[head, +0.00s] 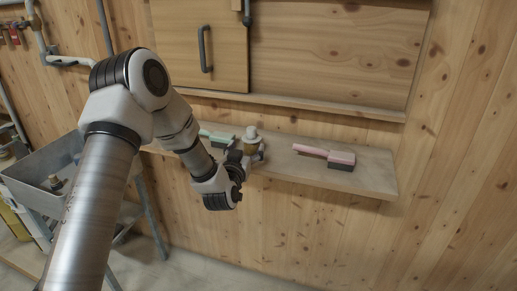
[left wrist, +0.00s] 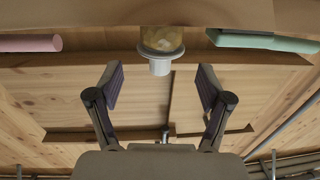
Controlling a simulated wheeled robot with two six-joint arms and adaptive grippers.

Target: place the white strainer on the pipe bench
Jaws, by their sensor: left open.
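The white strainer (head: 251,137), with a white cap and a yellowish body, stands on the wooden wall shelf (head: 367,175). My left gripper (head: 253,158) is open at the shelf's front edge, close to the strainer. In the left wrist view its two fingers (left wrist: 160,87) are spread wide with nothing between them. A grey metal bench with a tray (head: 50,192) stands at the left and may be the pipe bench. My right gripper is not in view.
A pink brush (head: 325,154) lies right of the strainer, with free shelf between. A green brush (head: 217,136) lies just left of it. A cabinet door with a handle (head: 204,48) is above. A small fitting (head: 55,182) sits in the tray.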

